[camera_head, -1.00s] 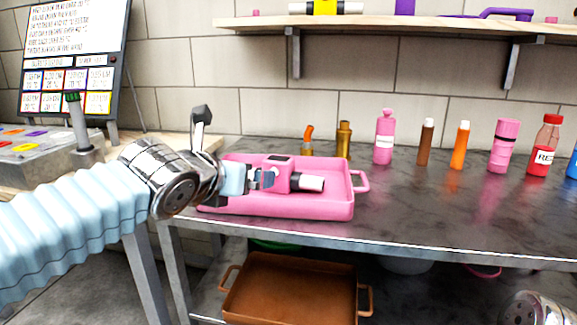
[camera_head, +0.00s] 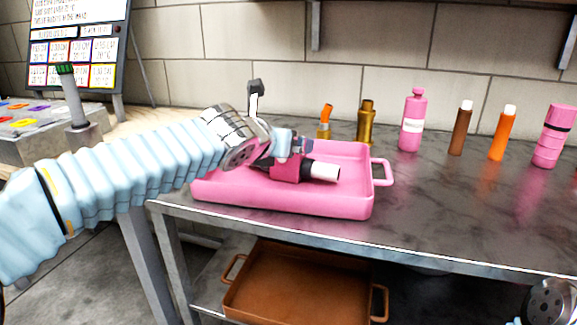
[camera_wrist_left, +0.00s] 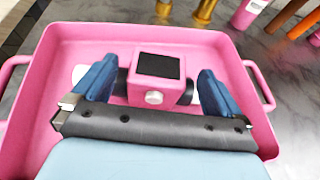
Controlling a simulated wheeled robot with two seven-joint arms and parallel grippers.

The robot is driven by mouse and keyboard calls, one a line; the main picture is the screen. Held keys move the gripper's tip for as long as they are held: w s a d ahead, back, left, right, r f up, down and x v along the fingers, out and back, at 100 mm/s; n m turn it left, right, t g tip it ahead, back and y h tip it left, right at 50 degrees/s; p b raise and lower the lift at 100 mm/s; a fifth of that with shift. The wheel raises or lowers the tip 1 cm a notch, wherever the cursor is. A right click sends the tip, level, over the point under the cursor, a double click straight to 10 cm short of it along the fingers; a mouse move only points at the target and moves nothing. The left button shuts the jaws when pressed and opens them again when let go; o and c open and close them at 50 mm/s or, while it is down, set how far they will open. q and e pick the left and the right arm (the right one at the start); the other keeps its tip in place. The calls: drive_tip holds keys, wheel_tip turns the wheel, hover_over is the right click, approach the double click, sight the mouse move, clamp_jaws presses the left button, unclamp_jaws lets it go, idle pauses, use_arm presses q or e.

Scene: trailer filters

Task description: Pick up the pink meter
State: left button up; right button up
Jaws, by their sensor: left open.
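The pink meter (camera_wrist_left: 158,78) has a dark screen, a pale round knob and a white end piece. It lies in the pink tray (camera_wrist_left: 45,65) on the counter. In the head view the meter (camera_head: 287,170) is partly covered by my left gripper, and its white end (camera_head: 324,172) points right. My left gripper (camera_wrist_left: 153,80) is open, with one blue finger on each side of the meter. I cannot tell whether the fingers touch it. In the head view the left gripper (camera_head: 300,147) is over the pink tray (camera_head: 345,207). My right gripper is not in view.
Behind the tray stand an orange-topped item (camera_head: 325,120) and a brass bottle (camera_head: 366,122). A pink bottle (camera_head: 412,120), brown tube (camera_head: 461,128), orange tube (camera_head: 502,133) and pink container (camera_head: 553,137) stand to the right. A brown tray (camera_head: 290,287) is on the lower shelf.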

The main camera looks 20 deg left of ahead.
use_arm(q)
drive_tip(key=b+x, duration=0.1)
drive_tip(key=x, duration=0.3)
drive_tip(key=shift+w+f, duration=0.2)
drive_tip(key=shift+f, duration=0.05)
drive_tip(key=shift+w+f, duration=0.1)
drive_tip(key=shift+w, duration=0.35)
drive_tip(key=c, duration=1)
drive_tip(key=shift+c, duration=0.5)
